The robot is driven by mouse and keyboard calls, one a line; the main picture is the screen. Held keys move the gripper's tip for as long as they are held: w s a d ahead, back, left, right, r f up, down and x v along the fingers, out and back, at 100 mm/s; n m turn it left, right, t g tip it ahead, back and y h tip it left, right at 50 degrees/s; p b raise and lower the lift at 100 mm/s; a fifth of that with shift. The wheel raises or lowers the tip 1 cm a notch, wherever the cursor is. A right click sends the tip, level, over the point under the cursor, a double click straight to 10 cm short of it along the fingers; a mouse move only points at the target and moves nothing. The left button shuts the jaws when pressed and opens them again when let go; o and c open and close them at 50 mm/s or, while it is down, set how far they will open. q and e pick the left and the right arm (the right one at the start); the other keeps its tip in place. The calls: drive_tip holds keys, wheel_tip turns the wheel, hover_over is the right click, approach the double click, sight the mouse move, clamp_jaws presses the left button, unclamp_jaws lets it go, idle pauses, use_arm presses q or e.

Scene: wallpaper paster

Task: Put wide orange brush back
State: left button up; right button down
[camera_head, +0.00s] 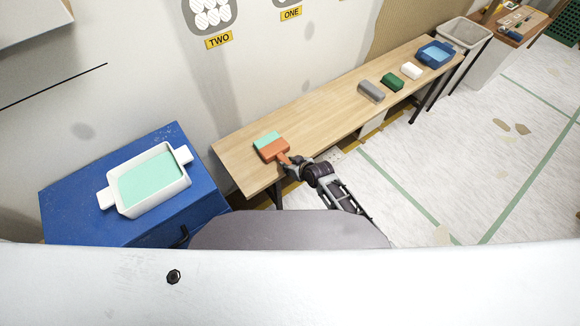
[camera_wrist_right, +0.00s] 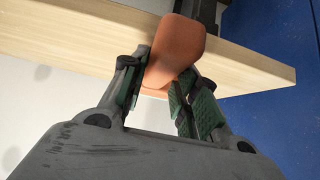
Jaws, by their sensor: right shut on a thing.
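The wide orange brush (camera_head: 272,152) has an orange body and handle and a mint-green bristle end. In the head view it is at the near left end of the long wooden table (camera_head: 330,107), with its bristles pointing up and left. My right gripper (camera_head: 290,163) is shut on the brush's handle by the table's front edge. In the right wrist view the orange handle (camera_wrist_right: 178,45) sits between the two fingers of the right gripper (camera_wrist_right: 160,85), with the table edge behind. I cannot tell whether the brush touches the tabletop. My left gripper is not in view.
A white tray (camera_head: 117,204) of mint-green paste stands on a blue cabinet (camera_head: 60,222) at left. Grey (camera_head: 371,91), green (camera_head: 392,82) and white (camera_head: 411,71) blocks and a blue tray (camera_head: 424,55) stand farther along the table. The table's middle is clear.

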drive_tip(key=shift+f, duration=0.45)
drive_tip(key=c, duration=1.1)
unclamp_jaws()
drive_tip(key=shift+f, duration=0.1)
